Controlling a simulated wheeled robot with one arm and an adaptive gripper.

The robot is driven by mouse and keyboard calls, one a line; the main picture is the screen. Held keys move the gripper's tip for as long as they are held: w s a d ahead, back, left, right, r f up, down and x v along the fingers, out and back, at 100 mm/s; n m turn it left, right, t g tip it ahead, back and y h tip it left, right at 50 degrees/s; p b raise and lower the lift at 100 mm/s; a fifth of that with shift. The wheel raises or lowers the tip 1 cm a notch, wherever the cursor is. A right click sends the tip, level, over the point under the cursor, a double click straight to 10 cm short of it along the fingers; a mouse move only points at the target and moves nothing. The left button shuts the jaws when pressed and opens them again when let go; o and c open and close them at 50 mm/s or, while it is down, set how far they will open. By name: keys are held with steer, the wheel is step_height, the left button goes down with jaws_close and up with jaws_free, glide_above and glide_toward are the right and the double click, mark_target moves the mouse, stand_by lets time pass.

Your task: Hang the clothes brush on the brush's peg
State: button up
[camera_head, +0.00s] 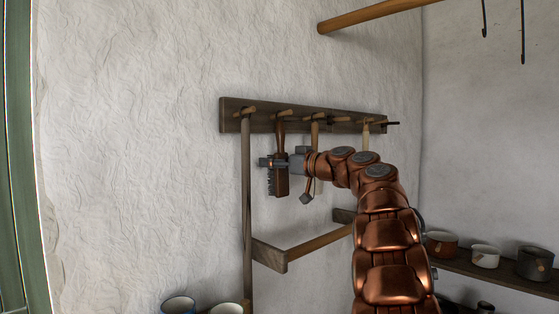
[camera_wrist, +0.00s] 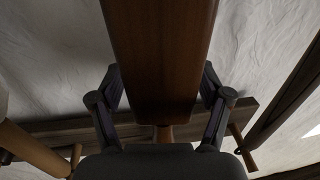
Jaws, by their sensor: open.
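The clothes brush (camera_head: 280,182) is upright against the wall, bristles to the left and handle up. Its handle top meets the second peg from the left (camera_head: 283,113) on the dark peg board (camera_head: 232,116). The exact contact at the peg is too small to tell. In the wrist view, the brown wooden brush (camera_wrist: 160,55) lies between the two spread fingers of my gripper (camera_wrist: 161,95), with gaps on both sides.
A long wooden-handled tool (camera_head: 247,190) hangs from the leftmost peg. Other wooden handles (camera_head: 315,135) hang right of the brush, close to my wrist. A shelf with pots (camera_head: 485,256) stands at right. A wooden pole (camera_head: 370,14) juts overhead. The wall at left is bare.

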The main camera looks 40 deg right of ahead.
steer(key=c, duration=1.3)
steer(key=o, duration=1.4)
steer(key=shift+s, duration=0.1)
steer(key=shift+s+d+r, duration=0.1)
steer(key=shift+s+d, duration=0.15)
steer(key=shift+s, duration=0.3)
steer(key=v, duration=1)
steer(key=shift+s, duration=0.3)
